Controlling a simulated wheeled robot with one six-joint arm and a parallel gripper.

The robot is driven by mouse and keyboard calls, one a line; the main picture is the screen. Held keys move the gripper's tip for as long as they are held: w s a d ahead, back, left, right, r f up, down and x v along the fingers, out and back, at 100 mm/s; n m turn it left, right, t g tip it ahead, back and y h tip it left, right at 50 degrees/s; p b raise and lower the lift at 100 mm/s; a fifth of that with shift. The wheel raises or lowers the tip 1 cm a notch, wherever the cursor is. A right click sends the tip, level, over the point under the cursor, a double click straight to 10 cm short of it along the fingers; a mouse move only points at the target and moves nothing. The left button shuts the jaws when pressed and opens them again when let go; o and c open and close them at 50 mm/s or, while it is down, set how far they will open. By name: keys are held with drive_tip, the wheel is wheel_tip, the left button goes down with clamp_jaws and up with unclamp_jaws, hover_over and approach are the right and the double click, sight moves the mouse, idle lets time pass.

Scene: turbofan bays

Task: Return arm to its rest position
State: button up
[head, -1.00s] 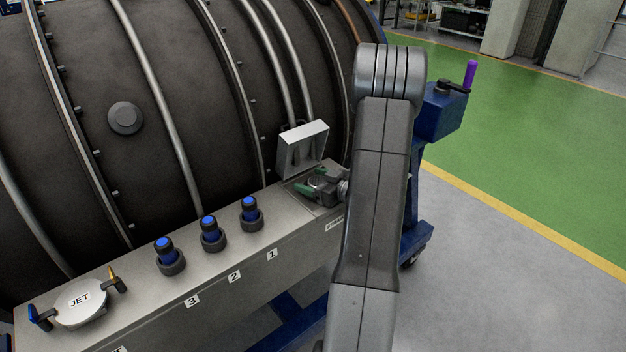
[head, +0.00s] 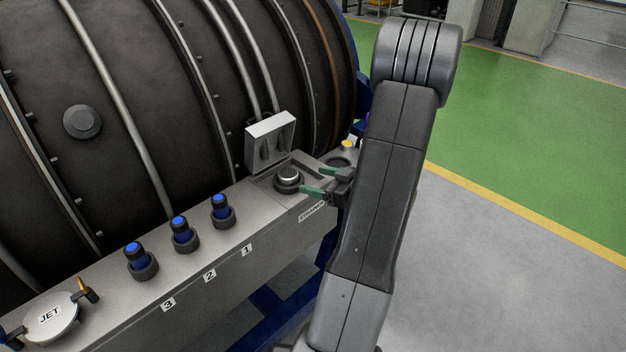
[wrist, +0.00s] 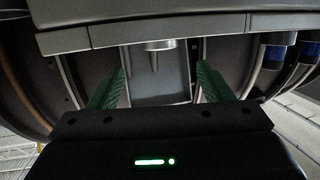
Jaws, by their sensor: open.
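My gripper (head: 319,181) has two green fingertips, parted with nothing between them. It is beside and to the right of a round dark knob with a bright metal top (head: 289,176), apart from it. The knob sits in a recess of the grey metal ledge, in front of a raised silver cover (head: 270,141). In the wrist view my gripper's green fingers (wrist: 162,86) stand wide apart. A short metal cylinder (wrist: 160,45) shows farther off between them. My arm partly hides the ledge's right end.
Several items stand on the ledge (head: 230,262): blue-topped plugs (head: 183,233) numbered 1 to 3 and a round JET cap (head: 50,315). The dark ribbed engine casing (head: 130,60) rises behind. Open grey floor (head: 520,280) and green floor (head: 540,130) lie to the right.

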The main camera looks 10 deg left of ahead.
sight(289, 173)
idle(0.3)
drive_tip(key=shift+x, duration=6)
